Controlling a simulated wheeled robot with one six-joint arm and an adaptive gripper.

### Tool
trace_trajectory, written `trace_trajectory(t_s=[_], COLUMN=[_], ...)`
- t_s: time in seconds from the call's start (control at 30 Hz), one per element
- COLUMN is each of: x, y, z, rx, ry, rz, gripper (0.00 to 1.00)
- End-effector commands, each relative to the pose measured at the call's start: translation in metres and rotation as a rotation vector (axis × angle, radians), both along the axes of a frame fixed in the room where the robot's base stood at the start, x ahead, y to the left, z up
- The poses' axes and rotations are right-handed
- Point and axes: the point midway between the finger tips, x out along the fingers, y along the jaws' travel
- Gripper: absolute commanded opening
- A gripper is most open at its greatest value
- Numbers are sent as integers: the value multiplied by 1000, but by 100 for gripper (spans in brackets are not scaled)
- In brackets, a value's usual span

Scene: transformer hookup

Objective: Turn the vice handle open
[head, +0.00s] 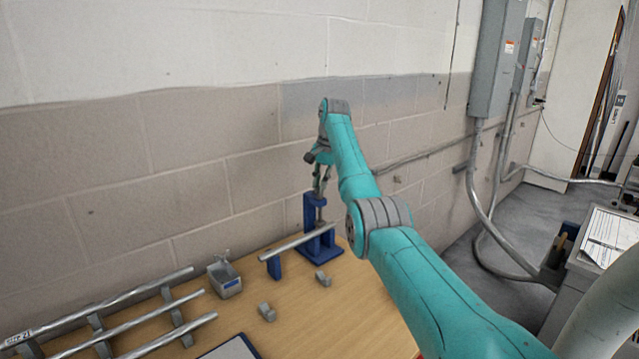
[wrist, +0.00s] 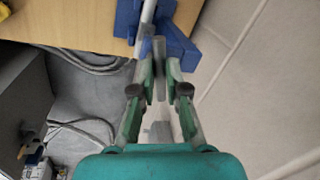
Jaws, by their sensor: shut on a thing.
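The blue vice (head: 320,245) stands on the wooden table near the wall; it also shows at the top of the wrist view (wrist: 178,42). A grey pipe (head: 296,242) runs into the vice and rests on a small blue support (head: 274,267) to its left. My gripper (head: 321,190) is above the vice, pointing down. In the wrist view my gripper (wrist: 160,68) is shut on the vice handle, a narrow grey piece (wrist: 160,80) between the fingertips.
Several pipes (head: 130,325) lie on a rack at the table's left. A grey bin (head: 225,279) and small grey blocks (head: 267,312) stand on the table. The block wall is close behind the vice. Grey electrical boxes (head: 497,60) hang at the right.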

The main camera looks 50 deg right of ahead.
Motion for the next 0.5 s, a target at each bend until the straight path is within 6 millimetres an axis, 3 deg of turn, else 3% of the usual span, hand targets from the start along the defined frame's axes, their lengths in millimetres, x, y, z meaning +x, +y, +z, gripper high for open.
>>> trace_trajectory(t_s=[0.5], x=[-2], y=[-3], z=[0], rx=[1], ry=[0], rz=[354], gripper=[0])
